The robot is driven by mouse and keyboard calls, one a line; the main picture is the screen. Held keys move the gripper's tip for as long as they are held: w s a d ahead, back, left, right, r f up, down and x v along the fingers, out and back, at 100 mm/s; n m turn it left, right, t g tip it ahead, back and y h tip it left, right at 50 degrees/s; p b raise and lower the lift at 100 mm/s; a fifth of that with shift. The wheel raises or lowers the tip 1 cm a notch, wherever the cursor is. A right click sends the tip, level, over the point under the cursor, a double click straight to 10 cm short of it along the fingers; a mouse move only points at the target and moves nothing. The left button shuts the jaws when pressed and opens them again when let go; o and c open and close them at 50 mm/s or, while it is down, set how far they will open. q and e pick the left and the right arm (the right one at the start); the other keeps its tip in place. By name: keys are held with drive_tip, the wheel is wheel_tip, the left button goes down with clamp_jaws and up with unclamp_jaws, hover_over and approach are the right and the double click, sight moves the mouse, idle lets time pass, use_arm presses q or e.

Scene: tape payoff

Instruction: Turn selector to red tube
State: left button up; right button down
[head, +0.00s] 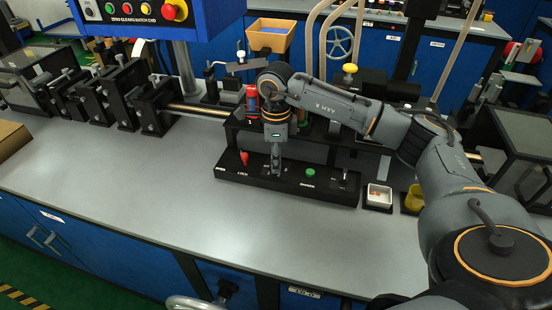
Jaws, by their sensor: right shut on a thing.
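My right gripper (276,168) points straight down over the black control panel (225,173) at the middle of the bench. It is shut at the panel between the red lever and the green button, where the selector appears to be. The fingers hide most of what they grip, and I cannot read which way the selector points. A red tube (252,99) stands upright behind the panel, just left of my right wrist. My left gripper is out of view.
On the panel are a red lever (244,158) and a green button (310,172). Black clamp blocks (155,105) and a rod lie at left. The grey bench front (140,185) is clear.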

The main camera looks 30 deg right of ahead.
idle(0.3)
drive_tip(key=c, duration=1)
unclamp_jaws()
wheel_tip(320, 180, up, 12)
drive_tip(key=shift+r, duration=0.1)
